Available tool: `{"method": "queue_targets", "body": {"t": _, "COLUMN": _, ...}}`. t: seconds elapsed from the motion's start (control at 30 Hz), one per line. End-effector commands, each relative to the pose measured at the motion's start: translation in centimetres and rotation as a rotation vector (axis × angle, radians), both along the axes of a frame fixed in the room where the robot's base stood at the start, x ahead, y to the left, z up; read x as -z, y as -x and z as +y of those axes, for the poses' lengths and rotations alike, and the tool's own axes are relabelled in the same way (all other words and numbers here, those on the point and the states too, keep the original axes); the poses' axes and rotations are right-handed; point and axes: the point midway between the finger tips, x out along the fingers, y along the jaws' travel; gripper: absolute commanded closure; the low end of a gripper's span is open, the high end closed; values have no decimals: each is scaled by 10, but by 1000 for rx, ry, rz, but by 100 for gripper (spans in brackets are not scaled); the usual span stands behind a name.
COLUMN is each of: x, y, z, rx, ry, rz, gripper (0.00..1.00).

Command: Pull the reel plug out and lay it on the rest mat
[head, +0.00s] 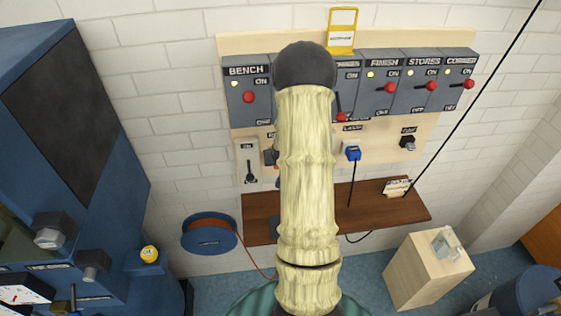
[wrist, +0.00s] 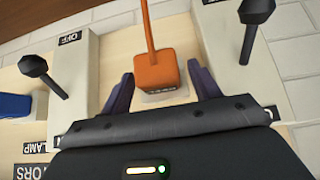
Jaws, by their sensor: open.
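The orange reel plug (wrist: 158,72) sits at a pale socket plate in the wrist view, with its orange cord running up out of the picture. My gripper (wrist: 160,76) is open, with one dark finger on each side of the plug. Gaps show between the fingers and the plug, so it is not clamped. In the head view my arm hides the gripper and the plug. A dark grey patch (head: 273,229) on the brown shelf (head: 400,209) is partly hidden by my arm; I cannot tell if it is the rest mat.
A blue cable reel (head: 209,234) with an orange-brown cord hangs left of the shelf. Levers flank the plug in the wrist view, a near one (wrist: 252,20) on the right. A blue plug (head: 352,153) and a black plug (head: 407,143) are on the board at right.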

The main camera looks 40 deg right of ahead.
Motion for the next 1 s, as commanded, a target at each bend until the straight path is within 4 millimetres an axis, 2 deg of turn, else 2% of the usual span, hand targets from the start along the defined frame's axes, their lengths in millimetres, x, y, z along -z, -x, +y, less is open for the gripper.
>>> {"method": "queue_targets", "body": {"t": 0.1, "x": 0, "y": 0, "z": 0, "rx": 1, "ry": -1, "rz": 0, "gripper": 40}}
{"method": "queue_targets", "body": {"t": 0.33, "x": 0, "y": 1, "z": 0, "rx": 1, "ry": -1, "rz": 0, "gripper": 85}}
{"method": "queue_targets", "body": {"t": 1.0, "x": -1, "y": 6, "z": 3, "rx": 1, "ry": 1, "rz": -1, "gripper": 86}}
